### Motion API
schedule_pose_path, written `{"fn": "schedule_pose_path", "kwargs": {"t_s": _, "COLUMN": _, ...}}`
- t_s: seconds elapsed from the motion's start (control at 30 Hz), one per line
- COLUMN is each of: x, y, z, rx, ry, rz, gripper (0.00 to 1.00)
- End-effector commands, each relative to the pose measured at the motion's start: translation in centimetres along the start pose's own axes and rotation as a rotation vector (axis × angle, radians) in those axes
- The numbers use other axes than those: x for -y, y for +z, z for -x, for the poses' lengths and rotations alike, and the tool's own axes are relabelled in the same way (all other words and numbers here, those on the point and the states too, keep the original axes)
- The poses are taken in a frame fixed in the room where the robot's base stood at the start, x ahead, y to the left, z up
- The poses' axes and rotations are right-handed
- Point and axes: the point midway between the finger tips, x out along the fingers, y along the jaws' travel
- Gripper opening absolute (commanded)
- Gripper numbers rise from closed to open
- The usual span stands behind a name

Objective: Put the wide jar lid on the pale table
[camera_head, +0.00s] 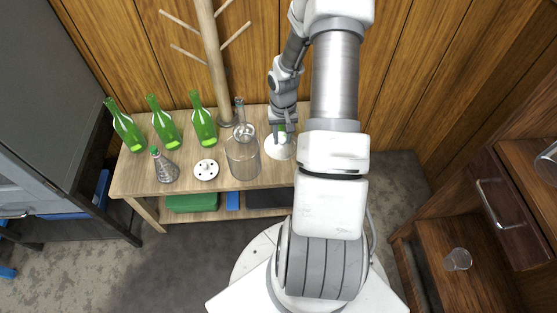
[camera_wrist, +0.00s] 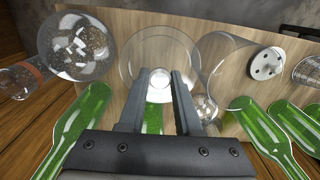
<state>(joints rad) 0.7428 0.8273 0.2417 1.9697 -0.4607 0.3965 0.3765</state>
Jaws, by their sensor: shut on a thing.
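The wide jar lid (camera_wrist: 160,52) is a broad clear disc with a round knob in the wrist view. In the head view it shows as a whitish disc (camera_head: 277,151) under my gripper. My gripper (camera_wrist: 157,78) is shut on the lid's knob, one finger on each side; it also shows in the head view (camera_head: 282,138). The pale wooden table (camera_head: 137,177) stands against the panelled wall, and the lid is over its right part. I cannot tell whether the lid touches the top.
A clear glass jar (camera_head: 243,161) stands just left of the lid, with a white holed disc (camera_head: 206,170) beyond. Several green bottles (camera_head: 166,131) and a wooden post (camera_head: 211,60) stand behind. A round flask (camera_wrist: 77,42) is close by on the other side.

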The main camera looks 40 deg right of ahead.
Motion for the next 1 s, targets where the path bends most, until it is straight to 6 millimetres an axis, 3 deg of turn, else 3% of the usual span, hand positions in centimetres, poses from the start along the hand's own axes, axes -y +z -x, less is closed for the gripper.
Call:
{"fn": "schedule_pose_path", "kwargs": {"t_s": 0.17, "x": -1.3, "y": 0.4, "z": -1.6, "rx": 0.002, "ry": 0.004, "rz": -0.024, "gripper": 0.00}}
{"fn": "schedule_pose_path", "kwargs": {"t_s": 0.5, "x": -1.5, "y": 0.4, "z": -7.3, "rx": 0.002, "ry": 0.004, "rz": -0.025, "gripper": 0.00}}
{"fn": "schedule_pose_path", "kwargs": {"t_s": 0.67, "x": -1.5, "y": 0.4, "z": -8.3, "rx": 0.001, "ry": 0.005, "rz": -0.025, "gripper": 0.00}}
{"fn": "schedule_pose_path", "kwargs": {"t_s": 0.87, "x": -1.4, "y": 0.4, "z": -11.2, "rx": 0.002, "ry": 0.004, "rz": -0.024, "gripper": 0.00}}
{"fn": "schedule_pose_path", "kwargs": {"t_s": 1.0, "x": -1.5, "y": 0.4, "z": -11.4, "rx": 0.000, "ry": 0.004, "rz": -0.025, "gripper": 0.00}}
